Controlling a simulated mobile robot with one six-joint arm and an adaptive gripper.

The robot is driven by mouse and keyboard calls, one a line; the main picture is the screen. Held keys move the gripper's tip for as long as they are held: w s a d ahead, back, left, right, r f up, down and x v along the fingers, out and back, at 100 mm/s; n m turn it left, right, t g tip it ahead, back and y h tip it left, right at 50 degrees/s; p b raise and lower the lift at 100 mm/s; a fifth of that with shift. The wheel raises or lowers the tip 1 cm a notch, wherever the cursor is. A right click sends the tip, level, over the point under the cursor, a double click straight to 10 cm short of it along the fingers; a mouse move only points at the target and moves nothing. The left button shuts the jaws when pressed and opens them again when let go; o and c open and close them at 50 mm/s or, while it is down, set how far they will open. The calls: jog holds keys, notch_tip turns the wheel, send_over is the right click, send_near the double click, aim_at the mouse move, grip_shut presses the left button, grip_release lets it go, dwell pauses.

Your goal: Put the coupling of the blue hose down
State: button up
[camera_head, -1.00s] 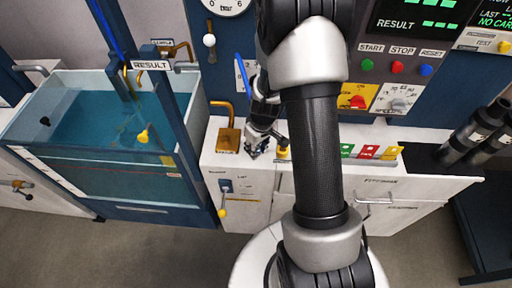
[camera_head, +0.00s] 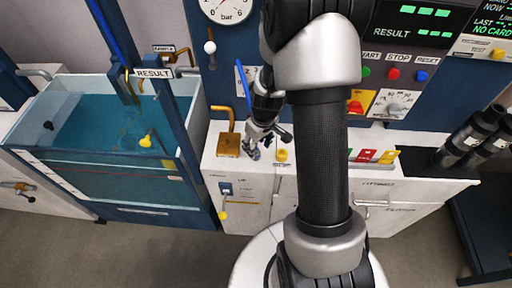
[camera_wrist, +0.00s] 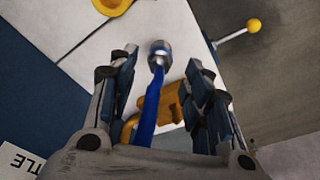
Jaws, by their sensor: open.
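The blue hose (camera_wrist: 150,108) runs up the middle of the wrist view and ends in a silver coupling (camera_wrist: 159,55). My gripper (camera_wrist: 159,61) is open, with one finger on each side of the coupling and a gap to both. The coupling is over the white counter top (camera_wrist: 165,18); I cannot tell whether it touches it. In the head view my gripper (camera_head: 258,150) is low over the counter, just right of a brass block. The blue hose (camera_head: 243,88) shows there behind the wrist; the coupling is too small to make out.
The brass block (camera_head: 229,145) with its pipe stands close left of my gripper. A yellow knob (camera_head: 282,155) is close right, and coloured tags (camera_head: 370,156) stand farther right. A water tank (camera_head: 105,130) is at the left. The counter's front edge is near.

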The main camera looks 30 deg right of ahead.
jog(key=s+a+r+t+p, duration=0.1)
jog(key=s+a+r, duration=0.2)
jog(key=r, duration=0.7)
jog(key=s+a+r+p, duration=0.15)
jog(key=a+r, duration=0.25)
jog(key=r, duration=0.7)
jog(key=s+a+r+m+t, duration=0.1)
jog(key=s+a+r, duration=0.1)
jog(key=s+r, duration=0.2)
jog(key=s+a+r+m, duration=0.1)
jog(key=s+a+r, duration=0.2)
jog(key=s, duration=0.7)
jog(key=shift+s+a+r+t+b, duration=0.3)
jog(key=shift+r+t+b, duration=0.1)
jog(key=shift+r, duration=0.2)
jog(key=shift+w, duration=0.1)
jog(key=shift+c, duration=0.5)
